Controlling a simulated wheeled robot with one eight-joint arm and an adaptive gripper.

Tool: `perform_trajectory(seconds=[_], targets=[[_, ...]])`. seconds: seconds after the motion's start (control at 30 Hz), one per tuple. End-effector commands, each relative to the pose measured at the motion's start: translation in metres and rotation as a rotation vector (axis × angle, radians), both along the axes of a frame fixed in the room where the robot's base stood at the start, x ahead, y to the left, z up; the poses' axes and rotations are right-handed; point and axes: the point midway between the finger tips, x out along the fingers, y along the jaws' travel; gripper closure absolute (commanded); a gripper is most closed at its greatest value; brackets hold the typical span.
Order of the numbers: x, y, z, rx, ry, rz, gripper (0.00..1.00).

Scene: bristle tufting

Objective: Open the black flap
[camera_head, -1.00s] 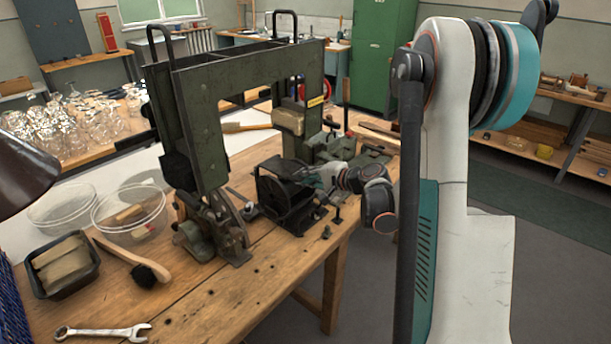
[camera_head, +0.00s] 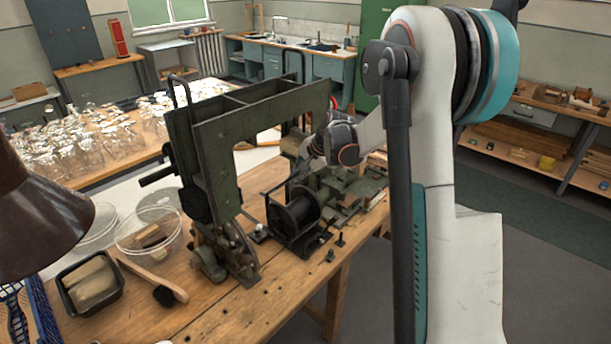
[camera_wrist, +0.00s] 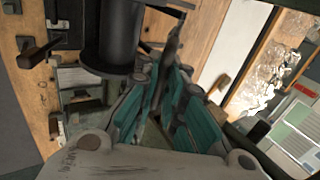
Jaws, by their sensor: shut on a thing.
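A dark green machine frame (camera_head: 215,150) stands on the wooden bench (camera_head: 225,315), with a black box-like part (camera_head: 193,203) low on its left leg. I cannot tell for sure which part is the black flap. My gripper (camera_wrist: 167,75) shows in the wrist view with its teal-padded fingers close together. A thin dark piece (camera_wrist: 174,42) shows at the fingertips, and the gripper looks shut on it.
A black bar (camera_head: 157,178) sticks out left of the frame. A brush (camera_head: 150,280), a clear round tub (camera_head: 148,243) and a black tray (camera_head: 72,300) lie at the front left. A brown lamp shade (camera_head: 40,220) hangs at the left edge. Glassware (camera_head: 60,150) fills the table behind.

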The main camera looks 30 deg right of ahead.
Motion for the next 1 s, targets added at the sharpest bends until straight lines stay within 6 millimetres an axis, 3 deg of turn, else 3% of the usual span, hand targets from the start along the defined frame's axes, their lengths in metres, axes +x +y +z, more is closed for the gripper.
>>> perform_trajectory(seconds=[0.07,0.5,1.0], targets=[[0.009,0.004,0.011,-0.022,0.060,0.003,1.00],[0.038,0.013,0.028,-0.019,0.054,0.001,1.00],[0.043,0.015,0.031,-0.020,0.051,0.001,1.00]])
